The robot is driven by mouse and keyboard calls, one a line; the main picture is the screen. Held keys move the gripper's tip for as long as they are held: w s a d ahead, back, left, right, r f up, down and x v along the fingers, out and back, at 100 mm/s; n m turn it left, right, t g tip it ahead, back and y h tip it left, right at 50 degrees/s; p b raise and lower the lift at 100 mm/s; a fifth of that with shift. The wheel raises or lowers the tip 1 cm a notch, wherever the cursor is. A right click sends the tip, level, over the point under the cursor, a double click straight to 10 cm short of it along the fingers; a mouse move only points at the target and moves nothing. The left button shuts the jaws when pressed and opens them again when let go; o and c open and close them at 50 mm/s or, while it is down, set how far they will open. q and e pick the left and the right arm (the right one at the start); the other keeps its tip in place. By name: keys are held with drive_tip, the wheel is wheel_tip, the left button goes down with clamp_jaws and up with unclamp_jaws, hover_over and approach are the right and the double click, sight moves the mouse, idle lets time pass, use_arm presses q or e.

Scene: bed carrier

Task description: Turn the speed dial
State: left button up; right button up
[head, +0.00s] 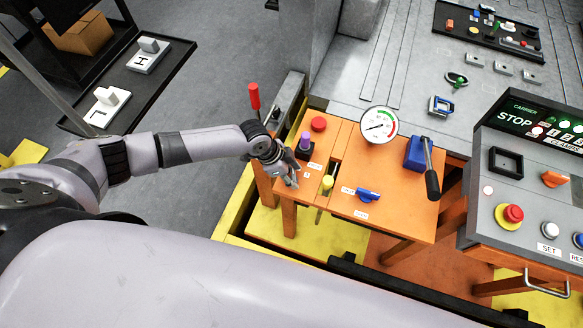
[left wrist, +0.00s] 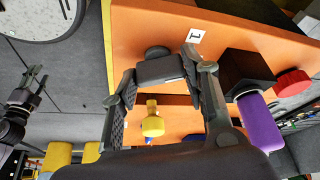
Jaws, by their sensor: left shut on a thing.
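My left gripper (head: 287,176) reaches down to the left part of an orange bench panel (head: 348,203). In the left wrist view the gripper (left wrist: 160,82) has a finger on each side of a dark knob (left wrist: 158,68), which I take for the speed dial. It is shut on this knob. A white label with a 1 (left wrist: 195,36) lies beside it. In the head view the gripper hides the knob, and small white labels (head: 314,166) show to its right.
Close by stand a purple-topped lever (head: 305,142), also in the left wrist view (left wrist: 260,122), a red button (head: 319,124) and a yellow knob (head: 327,183). A blue switch (head: 368,195), a gauge (head: 379,125) and a black-handled lever (head: 432,170) lie farther right. A grey console (head: 520,205) borders the bench.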

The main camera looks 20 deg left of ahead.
use_arm(q)
drive_tip(key=n+t+p, duration=0.1)
drive_tip(key=n+p, duration=0.2)
drive_tip(key=shift+s+d+r+y, duration=0.1)
drive_tip(key=shift+y, duration=0.2)
drive_tip(key=shift+n+p, duration=0.45)
drive_tip(key=shift+n, duration=0.05)
drive_tip(key=o, duration=1.1)
drive_tip(key=shift+o, duration=0.2)
drive_tip(key=v, duration=1.2)
drive_tip(key=shift+s, duration=0.15)
